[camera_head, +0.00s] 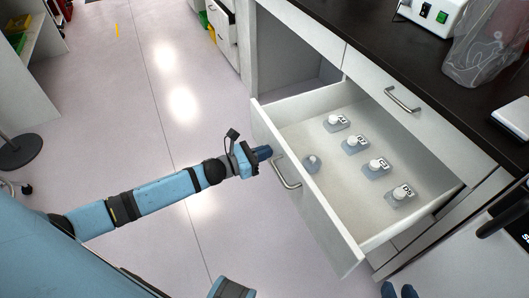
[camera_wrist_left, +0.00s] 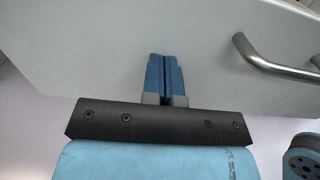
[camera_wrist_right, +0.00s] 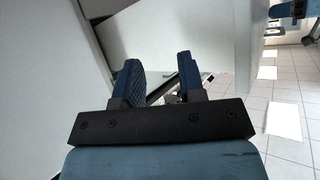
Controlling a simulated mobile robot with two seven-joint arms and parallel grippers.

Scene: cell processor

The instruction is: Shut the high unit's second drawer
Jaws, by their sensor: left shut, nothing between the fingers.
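The white second drawer (camera_head: 318,219) of the high unit is pulled far out, below a closed top drawer. Its metal handle (camera_head: 286,172) is on the front panel, and it also shows in the left wrist view (camera_wrist_left: 275,62). Several small labelled bottles (camera_head: 355,144) stand inside the drawer. My left gripper (camera_head: 263,153) is shut and empty, with its tips at the drawer's front panel, left of the handle; I cannot tell whether they touch. My right gripper (camera_head: 398,291) is open and empty at the bottom edge of the head view, and its spread fingers show in the right wrist view (camera_wrist_right: 160,80).
The closed top drawer (camera_head: 370,88) sits under the dark worktop (camera_head: 440,72), which carries a white device (camera_head: 433,14) and a clear bag (camera_head: 487,48). An open compartment (camera_head: 290,50) lies left of the drawers.

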